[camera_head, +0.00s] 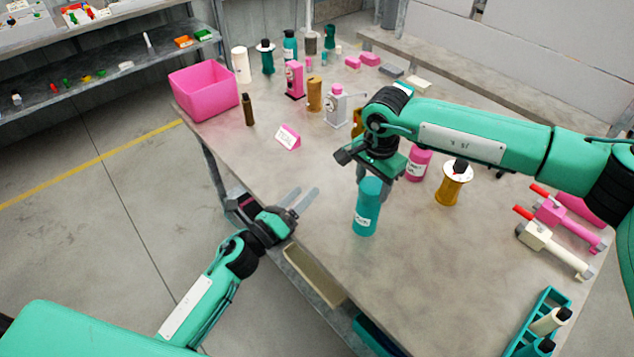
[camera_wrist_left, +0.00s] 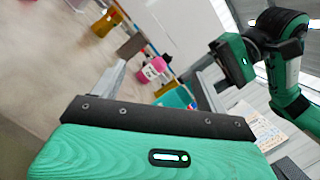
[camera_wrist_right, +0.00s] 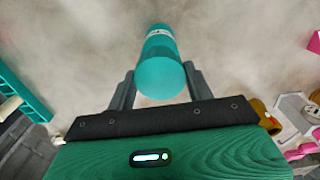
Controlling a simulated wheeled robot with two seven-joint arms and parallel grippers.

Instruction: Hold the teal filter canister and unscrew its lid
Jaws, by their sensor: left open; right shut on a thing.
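The teal filter canister (camera_head: 366,212) with a white label stands upright near the table's front edge in the head view. My right gripper (camera_head: 372,180) is at its top from above, shut on it. In the right wrist view the round teal top (camera_wrist_right: 160,80) sits between the fingers of my right gripper (camera_wrist_right: 160,85). I cannot tell whether the base touches the table. My left gripper (camera_head: 305,200) is open and empty at the front edge, left of and apart from the canister. The seam of the lid is not clear to see.
A pink bottle (camera_head: 418,163) and an amber spool-shaped part (camera_head: 453,185) stand just right of the canister. A teal rack (camera_head: 540,320) is at front right. The table's front middle is clear.

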